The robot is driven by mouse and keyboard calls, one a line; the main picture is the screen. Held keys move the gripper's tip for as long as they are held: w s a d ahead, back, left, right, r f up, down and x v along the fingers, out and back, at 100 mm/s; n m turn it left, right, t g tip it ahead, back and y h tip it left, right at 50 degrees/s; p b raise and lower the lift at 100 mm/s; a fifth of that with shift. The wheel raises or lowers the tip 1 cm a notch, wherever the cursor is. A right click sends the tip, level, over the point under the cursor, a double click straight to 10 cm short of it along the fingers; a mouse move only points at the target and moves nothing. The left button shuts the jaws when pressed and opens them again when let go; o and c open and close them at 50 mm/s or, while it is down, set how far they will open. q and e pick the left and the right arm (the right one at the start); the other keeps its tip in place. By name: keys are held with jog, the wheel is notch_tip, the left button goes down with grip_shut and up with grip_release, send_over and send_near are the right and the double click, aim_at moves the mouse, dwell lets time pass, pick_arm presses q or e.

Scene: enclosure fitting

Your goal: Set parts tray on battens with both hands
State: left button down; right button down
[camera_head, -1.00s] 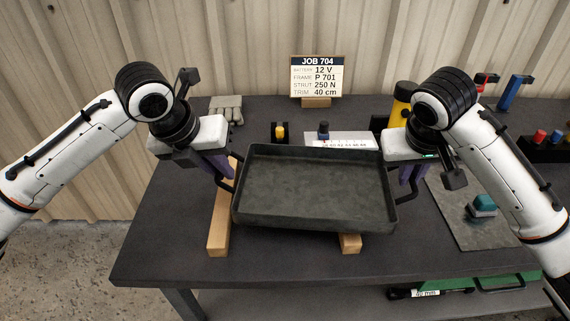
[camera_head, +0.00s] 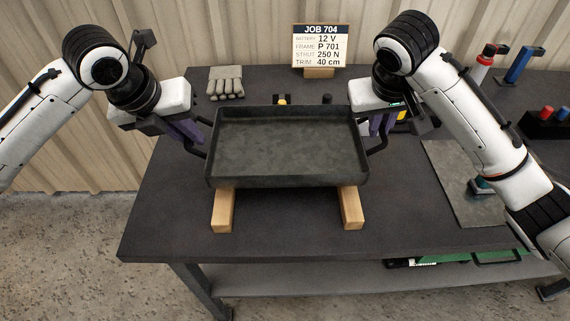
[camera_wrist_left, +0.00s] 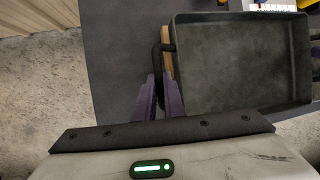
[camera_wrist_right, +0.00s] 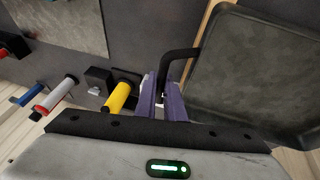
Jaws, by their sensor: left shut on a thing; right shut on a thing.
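The dark grey parts tray (camera_head: 287,145) is empty and looks level, above two wooden battens. The left batten (camera_head: 222,212) and right batten (camera_head: 351,210) stick out in front of it; their rear parts are hidden. I cannot tell whether the tray touches them. My left gripper (camera_head: 203,142) is shut on the tray's left handle, which shows in the left wrist view (camera_wrist_left: 155,62). My right gripper (camera_head: 379,138) is shut on the right handle, seen in the right wrist view (camera_wrist_right: 176,60).
Grey gloves (camera_head: 226,82) and a job sign (camera_head: 319,46) stand behind the tray on the dark table (camera_head: 290,236). A yellow cylinder (camera_wrist_right: 119,97) is near my right gripper. A grey mat (camera_head: 463,190) lies at the right. The table's front is clear.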

jog(key=shift+f, duration=0.1)
